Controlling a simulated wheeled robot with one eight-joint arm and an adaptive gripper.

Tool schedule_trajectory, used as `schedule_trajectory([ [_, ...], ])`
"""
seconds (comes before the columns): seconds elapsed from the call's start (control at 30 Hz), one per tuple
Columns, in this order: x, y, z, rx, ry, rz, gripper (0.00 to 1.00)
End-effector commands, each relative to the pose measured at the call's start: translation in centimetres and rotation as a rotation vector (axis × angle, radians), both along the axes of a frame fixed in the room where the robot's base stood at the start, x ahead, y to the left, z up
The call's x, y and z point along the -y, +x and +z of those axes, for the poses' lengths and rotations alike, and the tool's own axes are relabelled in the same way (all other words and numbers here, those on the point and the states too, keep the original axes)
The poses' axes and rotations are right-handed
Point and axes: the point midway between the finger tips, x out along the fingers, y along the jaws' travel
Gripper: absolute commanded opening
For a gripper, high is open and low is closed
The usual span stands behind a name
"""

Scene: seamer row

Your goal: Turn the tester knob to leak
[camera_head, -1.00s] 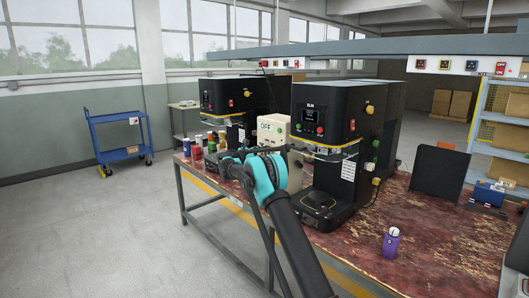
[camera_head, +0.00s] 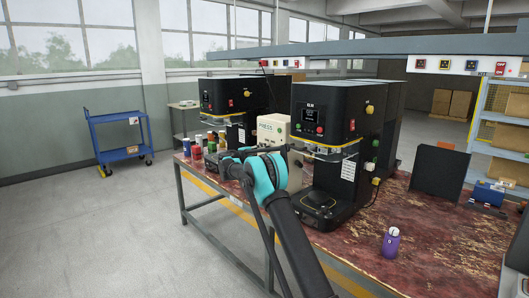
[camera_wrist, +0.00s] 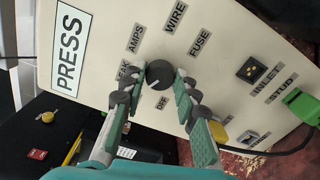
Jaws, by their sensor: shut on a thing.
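The tester is a cream box (camera_head: 268,140) on the bench between two black machines; its display (camera_wrist: 69,49) reads PRESS. In the wrist view the dark round tester knob (camera_wrist: 159,74) sits among the labels AMPS, WIRE, FUSE, OFF and one at the left showing only "EAK", partly covered by a finger. A small pale mark on the knob's lower left seems to lie between that label and OFF; its exact aim is hard to tell. My gripper (camera_wrist: 160,77) is shut on the knob, one green finger on each side. In the head view the knob is hidden.
Black machines stand close on both sides, the nearer right one (camera_head: 325,115) beside my arm. Several coloured cans (camera_head: 196,150) stand left of the tester. A purple bottle (camera_head: 391,243) stands at the bench front. A green connector (camera_wrist: 300,103) and cable are near the tester's edge.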

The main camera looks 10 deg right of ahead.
Motion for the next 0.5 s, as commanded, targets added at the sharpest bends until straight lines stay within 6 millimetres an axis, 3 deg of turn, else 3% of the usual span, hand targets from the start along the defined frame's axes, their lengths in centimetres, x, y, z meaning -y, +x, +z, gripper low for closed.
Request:
schedule_trajectory([
  [0.5,-0.06,-0.08,-0.2,0.368,0.269,-0.002,0.01],
])
